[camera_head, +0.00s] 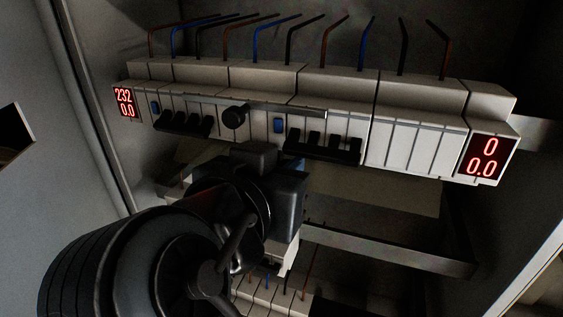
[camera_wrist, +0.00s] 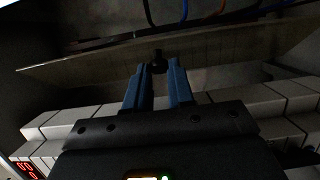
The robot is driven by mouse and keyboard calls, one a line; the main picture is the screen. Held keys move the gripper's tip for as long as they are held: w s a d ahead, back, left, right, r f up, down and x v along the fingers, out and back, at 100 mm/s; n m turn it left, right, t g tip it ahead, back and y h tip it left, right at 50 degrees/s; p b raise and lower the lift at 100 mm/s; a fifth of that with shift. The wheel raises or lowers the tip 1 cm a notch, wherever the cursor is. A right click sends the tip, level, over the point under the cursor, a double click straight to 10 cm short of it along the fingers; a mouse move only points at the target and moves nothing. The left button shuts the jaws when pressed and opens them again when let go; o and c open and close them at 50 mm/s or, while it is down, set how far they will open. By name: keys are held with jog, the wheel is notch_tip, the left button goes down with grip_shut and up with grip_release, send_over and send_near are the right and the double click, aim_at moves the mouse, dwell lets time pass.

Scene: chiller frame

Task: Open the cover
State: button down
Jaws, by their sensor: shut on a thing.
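The cover looks like a long, dull, partly see-through panel in the wrist view (camera_wrist: 90,68), with a small black knob (camera_wrist: 159,60) near its middle. My gripper (camera_wrist: 158,68) has its two blue fingers closed around this knob. In the head view my gripper (camera_head: 275,182) is just below the breaker row, and its own body hides the fingertips and the held knob. A pale panel (camera_head: 400,190) shows behind and to the right of it, probably the cover. I cannot tell the cover's exact angle.
A row of breakers (camera_head: 415,148) with black switches crosses the cabinet above my gripper. Red displays sit at its left (camera_head: 124,102) and right (camera_head: 488,157) ends. A round black knob (camera_head: 235,117) is on the row. Coloured wires (camera_head: 325,42) rise above; a metal rail (camera_head: 390,250) runs below.

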jog(key=shift+r, duration=0.55)
jog(key=c, duration=1.4)
grip_release()
jog(key=o, duration=0.4)
jog(key=shift+f, duration=0.15)
jog(key=shift+b+v, duration=0.5)
jog(key=shift+v, duration=3.35)
